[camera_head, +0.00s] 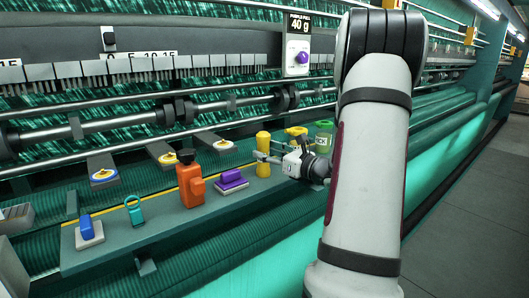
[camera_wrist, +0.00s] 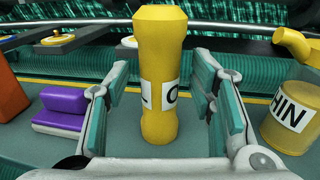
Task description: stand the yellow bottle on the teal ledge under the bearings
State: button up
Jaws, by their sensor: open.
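The yellow bottle (camera_head: 263,154) stands upright on the grey-green shelf (camera_head: 165,228), left of my gripper (camera_head: 276,154). In the wrist view the bottle (camera_wrist: 160,65) is narrow-waisted with a white label, partly readable. My gripper (camera_wrist: 162,88) is open there, one finger on each side of the bottle, with a visible gap on both sides. The bearings (camera_head: 175,110) are black collars on a long steel shaft above and behind the shelf. Ribbed teal surface (camera_head: 135,180) runs below them, behind the shelf; I cannot tell exactly which strip is the ledge.
On the shelf stand an orange bottle (camera_head: 191,185), a purple block (camera_head: 231,180), a teal ring-topped item (camera_head: 134,210) and a blue-and-white item (camera_head: 88,232). A yellow spouted can (camera_wrist: 292,115) is close right of my gripper. A green can (camera_head: 324,135) stands farther right.

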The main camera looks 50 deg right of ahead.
jog(key=s, duration=1)
jog(key=shift+a, duration=0.45)
